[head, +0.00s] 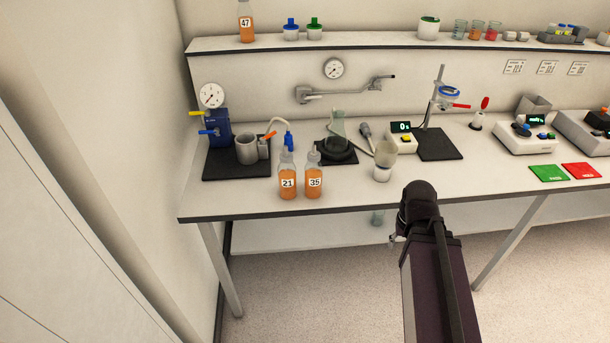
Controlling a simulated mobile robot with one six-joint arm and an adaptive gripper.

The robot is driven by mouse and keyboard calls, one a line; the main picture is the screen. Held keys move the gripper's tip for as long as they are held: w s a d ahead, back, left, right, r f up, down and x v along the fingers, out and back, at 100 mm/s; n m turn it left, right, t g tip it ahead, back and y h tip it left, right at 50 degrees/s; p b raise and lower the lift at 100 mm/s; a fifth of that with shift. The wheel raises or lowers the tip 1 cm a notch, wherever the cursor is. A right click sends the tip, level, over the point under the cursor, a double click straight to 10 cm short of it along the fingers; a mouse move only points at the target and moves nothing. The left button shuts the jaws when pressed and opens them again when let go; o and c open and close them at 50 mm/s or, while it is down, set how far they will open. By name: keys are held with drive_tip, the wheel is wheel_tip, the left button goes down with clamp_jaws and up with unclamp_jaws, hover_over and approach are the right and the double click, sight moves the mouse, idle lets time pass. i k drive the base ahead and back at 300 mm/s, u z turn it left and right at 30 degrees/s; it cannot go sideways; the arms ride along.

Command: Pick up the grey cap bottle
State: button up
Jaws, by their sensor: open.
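Two clear bottles of orange juice stand side by side near the bench's front edge. One is the bottle labelled 21 (288,182), and to its right is the bottle labelled 35 (314,182). Their caps look pale or greyish, but are too small to tell the exact colour. A third orange bottle, labelled 47 (246,24), stands on the upper shelf with its top cut off by the picture's edge. My gripper (396,238) is mostly hidden behind my dark arm, in front of the bench, to the right of and apart from the bottles. It is open and empty.
Behind the bottles are a black-based stand with a metal beaker (247,148) and a flask (337,126) on a dark plate. A white-based funnel cup (382,168) stands to their right. The bench front (250,205) before the bottles is clear.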

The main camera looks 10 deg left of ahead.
sight(287, 170)
drive_tip(key=z, duration=0.7)
drive_tip(key=k, duration=0.95)
drive_tip(key=u, duration=1.15)
drive_tip(key=i, duration=0.85)
drive_tip(key=z, duration=0.05)
